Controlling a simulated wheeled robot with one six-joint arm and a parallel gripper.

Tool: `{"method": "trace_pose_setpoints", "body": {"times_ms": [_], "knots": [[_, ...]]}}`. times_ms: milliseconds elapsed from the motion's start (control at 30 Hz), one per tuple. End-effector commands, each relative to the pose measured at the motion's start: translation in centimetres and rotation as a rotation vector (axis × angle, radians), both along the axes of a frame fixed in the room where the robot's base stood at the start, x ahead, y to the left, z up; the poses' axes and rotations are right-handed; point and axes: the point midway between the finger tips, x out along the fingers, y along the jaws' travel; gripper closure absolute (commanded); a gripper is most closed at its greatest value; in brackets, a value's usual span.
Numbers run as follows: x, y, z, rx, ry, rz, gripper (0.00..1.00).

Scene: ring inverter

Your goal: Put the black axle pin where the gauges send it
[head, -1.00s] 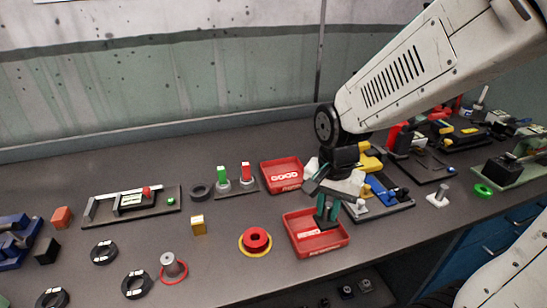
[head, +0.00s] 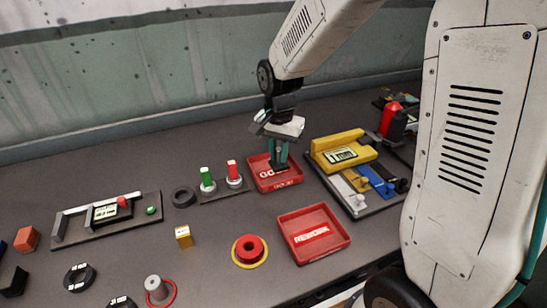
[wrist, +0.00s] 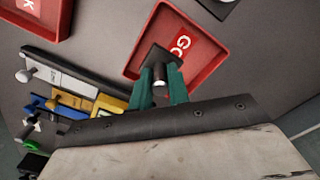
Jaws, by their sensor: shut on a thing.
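My gripper (head: 278,150) is over the red tray (head: 293,184) marked GO…, its label partly covered. Its teal fingers point down and are shut on the black axle pin (head: 281,167). In the wrist view, the pin's dark square part (wrist: 154,56) shows past my fingertips (wrist: 161,88), over the tray floor. I cannot tell whether the pin touches the floor. The yellow gauge (head: 344,139) has a small display, too small to read. Another gauge (head: 105,212) with a display stands at the left.
The red REWORK tray (head: 338,245) is empty, in front of the other tray. A stand with green and red posts (head: 233,181) is just left of my gripper.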

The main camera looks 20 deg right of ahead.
Motion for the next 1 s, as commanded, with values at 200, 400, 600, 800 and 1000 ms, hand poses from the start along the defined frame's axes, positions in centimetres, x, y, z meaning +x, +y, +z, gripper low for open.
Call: {"method": "trace_pose_setpoints", "body": {"times_ms": [200, 400, 600, 800, 1000], "knots": [[2.5, 0.2, -0.2, 0.000, 0.000, 0.000, 1.00], [2.5, 0.2, -2.0, -0.001, 0.004, 0.001, 1.00], [2.5, 0.2, -3.8, 0.000, 0.000, 0.001, 1.00], [2.5, 0.2, -3.8, 0.000, 0.000, 0.001, 1.00], [2.5, 0.2, -4.1, 0.000, 0.001, 0.001, 0.60]]}}
